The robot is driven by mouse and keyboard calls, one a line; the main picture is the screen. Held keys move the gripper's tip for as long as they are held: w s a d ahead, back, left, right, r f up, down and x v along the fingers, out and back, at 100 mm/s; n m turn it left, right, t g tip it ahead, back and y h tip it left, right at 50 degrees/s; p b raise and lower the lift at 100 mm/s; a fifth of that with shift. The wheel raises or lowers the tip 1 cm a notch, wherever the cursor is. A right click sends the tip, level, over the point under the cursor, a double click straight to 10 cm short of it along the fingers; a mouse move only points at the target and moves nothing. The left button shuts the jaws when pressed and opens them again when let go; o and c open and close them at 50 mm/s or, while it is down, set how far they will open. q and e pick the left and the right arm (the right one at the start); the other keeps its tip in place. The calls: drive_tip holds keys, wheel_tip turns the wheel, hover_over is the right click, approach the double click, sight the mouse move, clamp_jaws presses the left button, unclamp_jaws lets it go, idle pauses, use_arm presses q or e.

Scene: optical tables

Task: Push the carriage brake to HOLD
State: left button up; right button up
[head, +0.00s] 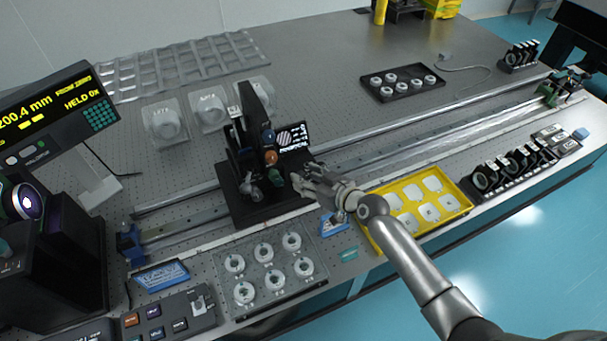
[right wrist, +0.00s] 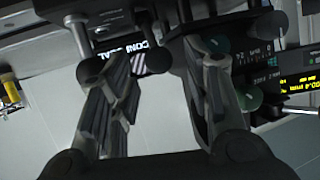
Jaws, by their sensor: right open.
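The black carriage (head: 262,200) sits on the rail left of the table's middle, with an upright plate and several knobs. An orange knob (head: 271,157) and a teal knob (head: 277,180) face the front right. I cannot tell which part is the brake, and no HOLD mark is readable. My right gripper (head: 300,181) is open and empty, its fingertips close to the carriage's right side. In the right wrist view, a black ball knob (right wrist: 156,55) shows between the fingers and teal knobs (right wrist: 248,97) beside the right finger; contact is unclear. My left gripper is not in view.
A yellow tray (head: 376,236) lies under my right forearm. A clear plate of ring mounts (head: 285,284) lies in front of the carriage. The rail (head: 440,125) is clear to the right.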

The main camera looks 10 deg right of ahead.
drive_tip(key=shift+x, duration=1)
